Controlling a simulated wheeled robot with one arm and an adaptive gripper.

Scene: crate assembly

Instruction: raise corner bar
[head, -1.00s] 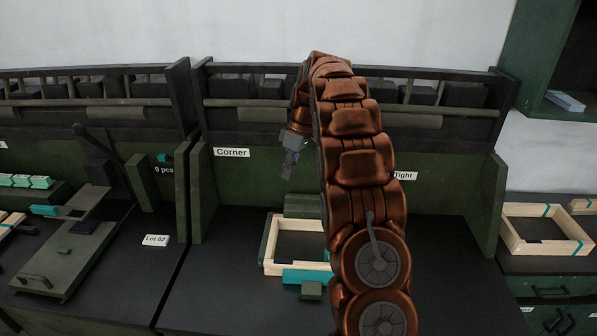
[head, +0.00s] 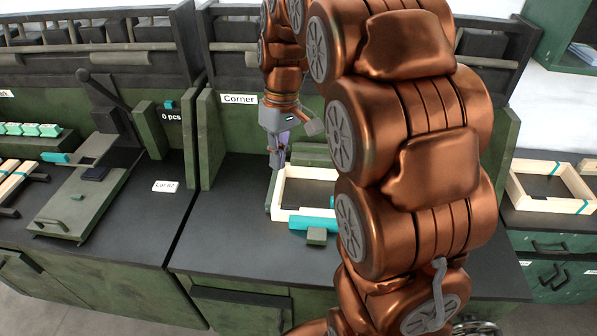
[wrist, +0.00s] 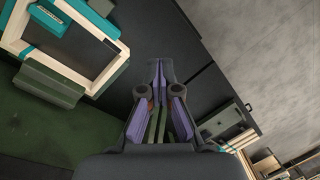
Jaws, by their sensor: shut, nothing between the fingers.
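At the station with the "Corner" label (head: 239,99), a light wooden frame (head: 292,213) lies on the dark bench top. A teal piece (head: 313,223) and a small green block (head: 317,236) are at its front side. A green bar (head: 318,151) lies along its back side, partly hidden by my arm; it also shows in the wrist view (wrist: 50,82). I cannot tell for sure which part is the corner bar. My gripper (head: 277,163) points down above the frame's back left corner, shut and empty. In the wrist view, my gripper (wrist: 160,72) is right of the frame (wrist: 110,75).
A green side wall (head: 207,140) stands left of my gripper. A lever fixture (head: 80,200) is on the left bench, and another wooden frame (head: 550,187) lies on the right bench. The bench front left of the frame is clear.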

